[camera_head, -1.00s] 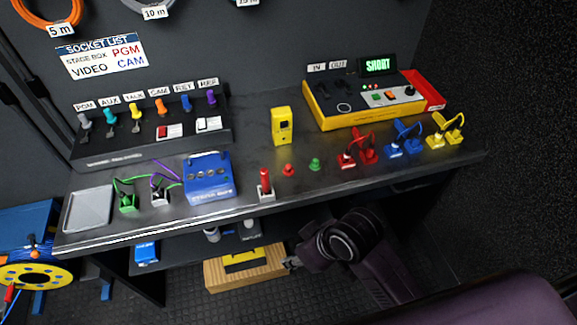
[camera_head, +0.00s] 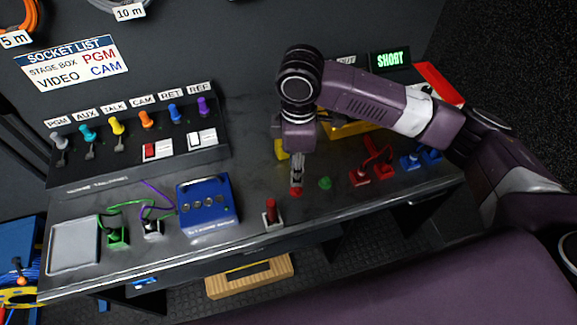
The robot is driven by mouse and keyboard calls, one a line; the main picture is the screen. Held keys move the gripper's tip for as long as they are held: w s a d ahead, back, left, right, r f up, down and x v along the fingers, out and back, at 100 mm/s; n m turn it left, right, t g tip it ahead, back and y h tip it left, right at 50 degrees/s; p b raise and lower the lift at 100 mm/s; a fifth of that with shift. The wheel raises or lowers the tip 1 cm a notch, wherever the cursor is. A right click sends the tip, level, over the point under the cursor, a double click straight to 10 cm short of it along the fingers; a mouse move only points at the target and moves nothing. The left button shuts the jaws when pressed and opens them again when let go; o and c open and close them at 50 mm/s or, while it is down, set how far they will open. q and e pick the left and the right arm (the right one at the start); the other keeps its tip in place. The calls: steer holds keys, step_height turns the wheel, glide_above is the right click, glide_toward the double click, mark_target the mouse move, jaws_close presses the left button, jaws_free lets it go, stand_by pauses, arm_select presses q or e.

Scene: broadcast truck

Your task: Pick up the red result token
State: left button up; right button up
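The red result token (camera_head: 296,192) is a small red piece standing on the dark bench, between a red-handled switch (camera_head: 271,214) and a green token (camera_head: 325,183). My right gripper (camera_head: 297,184) points down directly over the red token, its fingertips at the token's top. The fingers look close together and partly hide the token; I cannot tell whether they grip it. The token appears to be still on the bench. My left gripper is not in view.
A yellow device (camera_head: 280,149) stands behind the gripper. Red plugs (camera_head: 372,168) and blue plugs (camera_head: 420,157) are to the right. A blue box (camera_head: 207,205) and a grey tray (camera_head: 75,246) are left.

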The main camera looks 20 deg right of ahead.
mark_target(296, 189)
steer(key=shift+w+d+f, duration=0.1)
steer(key=shift+d+f, duration=0.1)
steer(key=shift+s+f, duration=0.55)
steer(key=shift+f, duration=0.15)
step_height(296, 189, down, 2)
steer(key=shift+w+a+f+p, duration=0.15)
steer(key=shift+f+p, duration=0.1)
steer(key=shift+p, duration=0.25)
step_height(296, 189, down, 2)
steer(key=shift+w+f, duration=0.1)
steer(key=shift+w, duration=0.05)
steer(key=shift+f, duration=0.25)
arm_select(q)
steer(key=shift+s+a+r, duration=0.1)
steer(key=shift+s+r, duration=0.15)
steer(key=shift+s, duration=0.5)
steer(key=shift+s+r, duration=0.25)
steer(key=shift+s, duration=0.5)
arm_select(e)
steer(key=c, duration=0.9)
